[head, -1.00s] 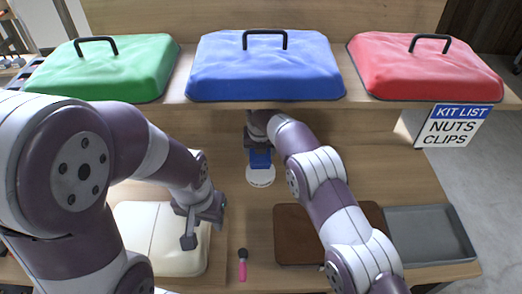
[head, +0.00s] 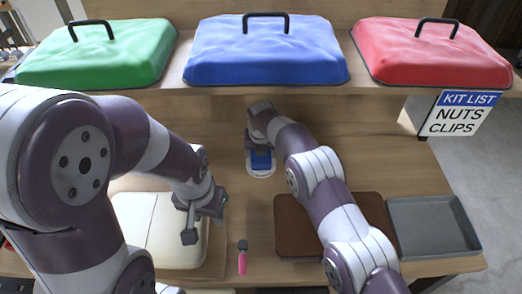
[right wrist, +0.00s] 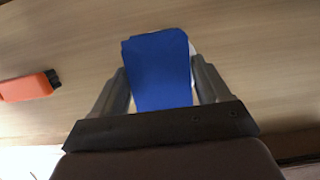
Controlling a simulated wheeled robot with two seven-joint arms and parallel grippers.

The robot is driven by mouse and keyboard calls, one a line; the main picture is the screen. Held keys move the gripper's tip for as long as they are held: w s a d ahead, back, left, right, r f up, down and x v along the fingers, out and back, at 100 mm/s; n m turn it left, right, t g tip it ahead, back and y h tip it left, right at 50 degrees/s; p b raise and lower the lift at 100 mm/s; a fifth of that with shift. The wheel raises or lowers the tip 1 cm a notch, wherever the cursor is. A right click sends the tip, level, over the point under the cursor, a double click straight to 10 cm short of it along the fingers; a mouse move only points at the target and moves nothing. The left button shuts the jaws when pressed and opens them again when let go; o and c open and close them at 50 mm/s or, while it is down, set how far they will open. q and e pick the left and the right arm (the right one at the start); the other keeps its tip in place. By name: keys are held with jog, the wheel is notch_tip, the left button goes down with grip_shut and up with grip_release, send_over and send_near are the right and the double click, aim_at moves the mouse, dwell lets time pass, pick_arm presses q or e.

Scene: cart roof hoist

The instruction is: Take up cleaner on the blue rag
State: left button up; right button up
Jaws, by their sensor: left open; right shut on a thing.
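The blue rag (head: 260,160) is held by my right gripper (head: 258,146) under the shelf, in the middle of the head view. The rag covers much of a white round piece (head: 261,173) with small dark print; whether they touch is hard to tell. In the right wrist view the rag (right wrist: 160,70) fills the space between the fingers of my right gripper (right wrist: 165,88), with a white edge beside it. No cleaner can be made out on the rag. My left gripper (head: 203,224) is open and empty over the cream pad (head: 150,232).
Green (head: 100,55), blue (head: 265,55) and red (head: 430,55) covers with black handles sit on the shelf above. A brown board (head: 295,225), grey tray (head: 433,228) and pink-handled tool (head: 242,262) lie below.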

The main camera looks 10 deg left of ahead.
jog(key=shift+f+b, duration=0.5)
jog(key=shift+f, duration=0.05)
dwell(1.4)
